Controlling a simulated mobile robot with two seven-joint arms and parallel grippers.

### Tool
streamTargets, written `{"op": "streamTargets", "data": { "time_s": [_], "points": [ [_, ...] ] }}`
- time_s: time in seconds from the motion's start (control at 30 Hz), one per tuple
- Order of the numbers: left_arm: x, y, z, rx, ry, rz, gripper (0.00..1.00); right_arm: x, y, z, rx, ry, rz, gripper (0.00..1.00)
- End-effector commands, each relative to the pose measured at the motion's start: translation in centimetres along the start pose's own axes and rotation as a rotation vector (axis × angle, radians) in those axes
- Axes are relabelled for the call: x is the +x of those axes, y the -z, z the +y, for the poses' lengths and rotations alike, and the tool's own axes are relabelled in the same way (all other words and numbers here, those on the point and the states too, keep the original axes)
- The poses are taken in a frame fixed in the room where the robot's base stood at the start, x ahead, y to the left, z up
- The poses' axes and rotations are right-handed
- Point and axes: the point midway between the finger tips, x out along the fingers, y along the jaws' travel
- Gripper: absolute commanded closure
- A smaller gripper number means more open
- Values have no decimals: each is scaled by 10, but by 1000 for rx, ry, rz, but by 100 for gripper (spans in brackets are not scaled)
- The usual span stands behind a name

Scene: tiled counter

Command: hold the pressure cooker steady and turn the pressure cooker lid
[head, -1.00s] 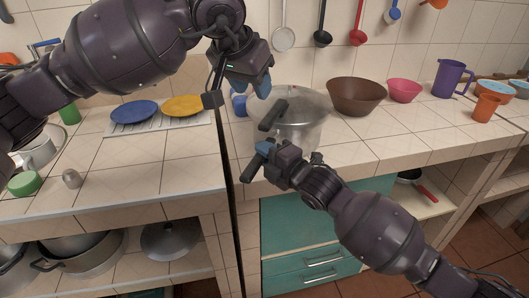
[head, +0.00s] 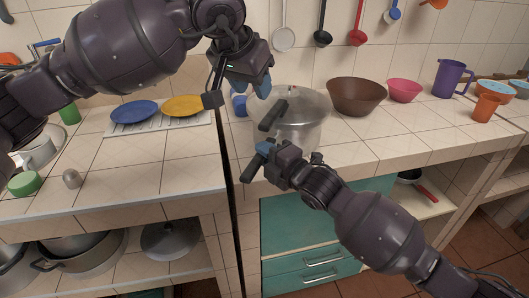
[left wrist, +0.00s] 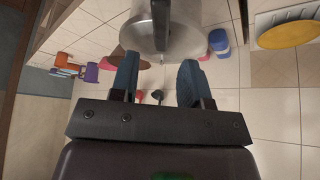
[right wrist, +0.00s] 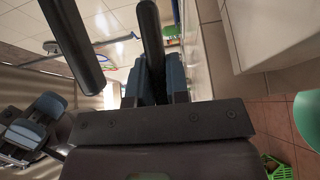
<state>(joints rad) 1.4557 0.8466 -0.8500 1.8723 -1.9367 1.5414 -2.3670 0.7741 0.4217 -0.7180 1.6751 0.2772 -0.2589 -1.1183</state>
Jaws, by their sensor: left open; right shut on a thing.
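The pressure cooker (head: 302,136) is a shiny metal pot on the counter, close to its front edge. Its metal lid (head: 309,104) is on top. The black lid handle (head: 272,114) points toward the front left, at an angle to the black pot handle (head: 252,168) below it. My right gripper (head: 265,149) is shut on the pot handle, which runs between its fingers in the right wrist view (right wrist: 151,40). My left gripper (head: 262,86) is open and empty, just behind and above the lid handle. In the left wrist view, the cooker (left wrist: 190,35) lies beyond its spread fingers.
A brown bowl (head: 356,95), a pink bowl (head: 404,90) and a purple jug (head: 452,78) stand right of the cooker. A blue cup (head: 239,105) is close behind its left side. Blue and yellow plates (head: 183,105) lie on the left counter, across a gap. The right counter's front is clear.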

Motion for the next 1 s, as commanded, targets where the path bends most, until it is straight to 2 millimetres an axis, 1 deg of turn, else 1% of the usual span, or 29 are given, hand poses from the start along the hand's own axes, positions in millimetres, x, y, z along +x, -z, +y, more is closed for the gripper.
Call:
{"op": "streamTargets", "data": {
  "time_s": [0.07,0.17,0.23,0.33,0.43,0.5,0.63,0.83,1.0],
  "points": [
    [0,0,0,0,0,0,59,0,0,-1,0,2,-1,100],
    [-2,2,1,3,1,5,74,0,0,-1,0,2,-1,100],
    [-7,7,6,13,1,14,85,0,0,-1,0,2,-1,100],
    [-5,20,9,5,15,2,100,0,0,-1,0,2,-1,100],
    [3,32,3,-34,35,-44,100,0,0,-1,0,2,-1,100],
    [10,39,-4,-72,51,-82,100,0,0,-1,0,2,-1,100],
    [22,45,-18,-141,74,-152,100,0,0,-1,0,2,-1,100],
    [35,44,-38,-224,94,-230,100,0,0,-1,0,2,-1,100],
    [41,39,-41,-246,96,-252,100,0,0,-1,0,2,-1,100]
  ]
}}
